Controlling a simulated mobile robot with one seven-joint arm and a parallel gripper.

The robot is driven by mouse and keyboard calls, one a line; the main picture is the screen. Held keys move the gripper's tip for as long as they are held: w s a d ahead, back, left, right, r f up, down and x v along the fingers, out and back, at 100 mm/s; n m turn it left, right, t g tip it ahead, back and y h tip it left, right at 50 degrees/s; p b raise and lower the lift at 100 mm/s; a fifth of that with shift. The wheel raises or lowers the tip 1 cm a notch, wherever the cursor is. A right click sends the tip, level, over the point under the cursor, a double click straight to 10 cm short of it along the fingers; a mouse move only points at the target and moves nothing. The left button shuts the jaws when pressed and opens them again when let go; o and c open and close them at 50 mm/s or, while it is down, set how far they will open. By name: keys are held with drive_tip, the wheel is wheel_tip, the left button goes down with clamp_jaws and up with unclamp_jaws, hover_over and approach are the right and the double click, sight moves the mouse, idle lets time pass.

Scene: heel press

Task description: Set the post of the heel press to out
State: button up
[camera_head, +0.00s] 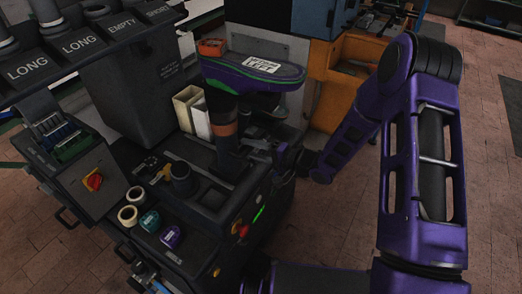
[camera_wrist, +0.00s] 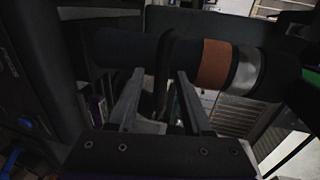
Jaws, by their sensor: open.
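The heel press (camera_head: 228,205) is a dark machine at the middle left of the head view. Its dark upright post (camera_head: 228,158) has a copper band and carries a purple, green-edged shoe-shaped piece (camera_head: 235,75) with a white label on top. My gripper (camera_head: 262,152) is at the right side of the post, partly hard to make out against the dark machine. In the wrist view the post (camera_wrist: 125,47) lies across the picture with copper and silver bands. My gripper (camera_wrist: 160,75) is open there, its fingertips close to the post. A dark part shows between the fingers; I cannot tell whether they touch it.
An orange cabinet (camera_head: 335,85) stands behind. Brick floor on the right is open.

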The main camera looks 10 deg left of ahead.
drive_tip(key=p+v, duration=0.1)
drive_tip(key=v, duration=1.6)
drive_tip(key=shift+s+d, duration=0.1)
drive_tip(key=shift+d, duration=0.05)
